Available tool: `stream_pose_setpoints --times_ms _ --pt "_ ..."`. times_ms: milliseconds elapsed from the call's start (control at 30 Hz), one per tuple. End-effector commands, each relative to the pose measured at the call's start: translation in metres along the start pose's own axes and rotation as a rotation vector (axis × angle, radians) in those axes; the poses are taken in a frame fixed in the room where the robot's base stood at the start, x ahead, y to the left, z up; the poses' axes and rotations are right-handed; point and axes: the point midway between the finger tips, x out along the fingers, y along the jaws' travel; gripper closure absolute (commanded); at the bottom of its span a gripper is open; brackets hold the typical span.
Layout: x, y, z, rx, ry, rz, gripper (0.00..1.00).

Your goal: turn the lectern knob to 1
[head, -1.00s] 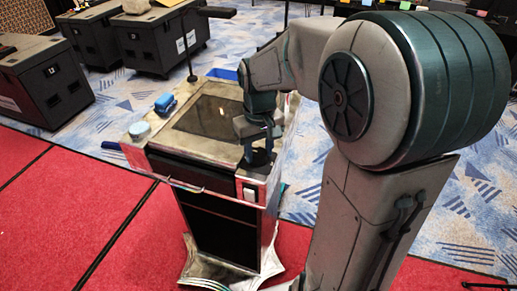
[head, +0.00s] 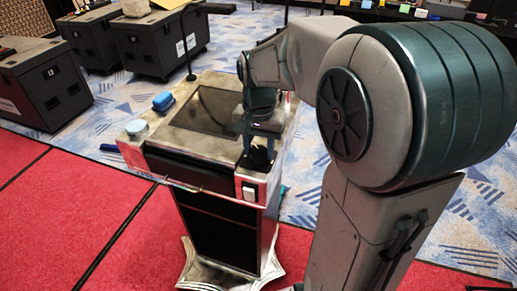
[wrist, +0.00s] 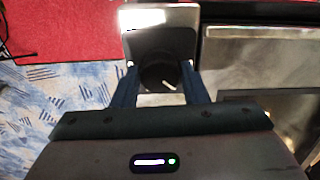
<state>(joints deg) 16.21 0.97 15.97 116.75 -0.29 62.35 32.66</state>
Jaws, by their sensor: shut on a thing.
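The lectern (head: 165,160) stands on the red stage, with a dark screen (head: 208,110) set in its sloped top. Its knob (head: 257,158) is black and round, at the right front of the top. In the wrist view the knob (wrist: 160,76) sits between both fingers and carries a white pointer line slanting toward the lower right of the picture. My gripper (wrist: 160,82) is shut on the knob from above; it also shows in the head view (head: 258,148). No numbers around the knob are readable.
A blue object (head: 163,101) and a pale round thing (head: 137,128) sit on the lectern's left side. A white switch (head: 249,191) is on its front right. Black cases (head: 40,80) stand behind on blue carpet. A microphone arm rises at the back.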

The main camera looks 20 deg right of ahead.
Motion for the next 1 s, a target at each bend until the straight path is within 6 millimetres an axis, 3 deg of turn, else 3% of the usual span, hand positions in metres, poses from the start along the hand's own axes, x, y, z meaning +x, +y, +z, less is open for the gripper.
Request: stream_pose_setpoints --times_ms 433,1000 --pt "-0.0007 -0.0004 -0.0006 0.264 0.003 -0.002 0.83" --pt "-0.0015 -0.0005 -0.0009 0.319 0.004 -0.003 0.83"
